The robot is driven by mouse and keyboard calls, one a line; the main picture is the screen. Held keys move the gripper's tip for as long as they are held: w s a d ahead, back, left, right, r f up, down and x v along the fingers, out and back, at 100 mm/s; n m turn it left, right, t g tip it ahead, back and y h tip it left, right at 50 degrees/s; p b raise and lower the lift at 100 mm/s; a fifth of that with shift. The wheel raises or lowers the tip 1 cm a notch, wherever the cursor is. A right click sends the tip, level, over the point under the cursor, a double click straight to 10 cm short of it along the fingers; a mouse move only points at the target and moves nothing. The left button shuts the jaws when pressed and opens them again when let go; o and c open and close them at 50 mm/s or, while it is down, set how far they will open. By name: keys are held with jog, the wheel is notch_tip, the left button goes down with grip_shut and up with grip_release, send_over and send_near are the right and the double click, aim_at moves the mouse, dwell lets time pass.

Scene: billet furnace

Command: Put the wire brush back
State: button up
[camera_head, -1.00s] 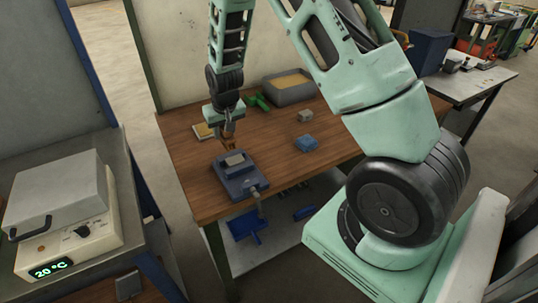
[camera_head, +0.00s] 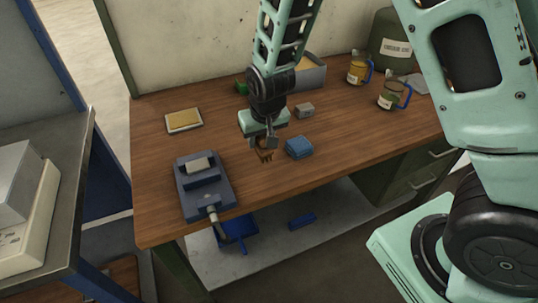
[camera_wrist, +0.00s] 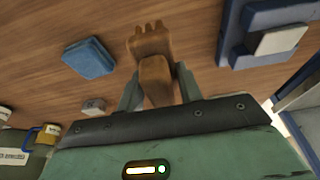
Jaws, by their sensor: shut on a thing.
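My gripper (camera_head: 265,143) is shut on a small brown wooden brush, the wire brush (camera_head: 264,156), and holds it above the wooden workbench (camera_head: 150,130). The brush also shows in the wrist view (camera_wrist: 154,75), between the two fingers (camera_wrist: 158,88), with its forked-looking end pointing away from the gripper. In the head view the gripper is just left of a blue block (camera_head: 299,147) and right of a blue-grey device (camera_head: 205,187). The bristles cannot be made out clearly.
A tan pad in a pale tray (camera_head: 184,120) lies at the back left. A small grey block (camera_head: 305,110), a grey bin (camera_head: 312,75), two labelled jugs (camera_head: 394,94) and a green canister (camera_head: 391,45) stand farther back. A blue dustpan-like item (camera_head: 238,230) lies on the lower shelf.

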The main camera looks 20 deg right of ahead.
jog(key=shift+f+p, duration=0.4)
jog(key=shift+f, duration=2.55)
jog(key=shift+f, duration=0.1)
jog(key=shift+f, duration=0.15)
jog(key=o, duration=1)
jog(key=v, duration=1.2)
jog(key=shift+a+b, duration=0.1)
jog(key=shift+b, duration=0.3)
jog(key=s+a+r+n+g, duration=0.1)
jog(key=s+a+r+n, duration=0.1)
jog(key=s, duration=0.6)
jog(key=s+a+r+n+g, duration=0.1)
jog(key=s+a+r+n, duration=0.1)
jog(key=s, duration=0.6)
jog(key=s+a+r+n+g, duration=0.1)
jog(key=s+a+r+n, duration=0.1)
jog(key=s, duration=0.6)
notch_tip(320, 180, up, 3)
jog(key=shift+a+f+n+y, duration=0.1)
jog(key=shift+n+y, duration=0.2)
jog(key=shift+n, duration=0.6)
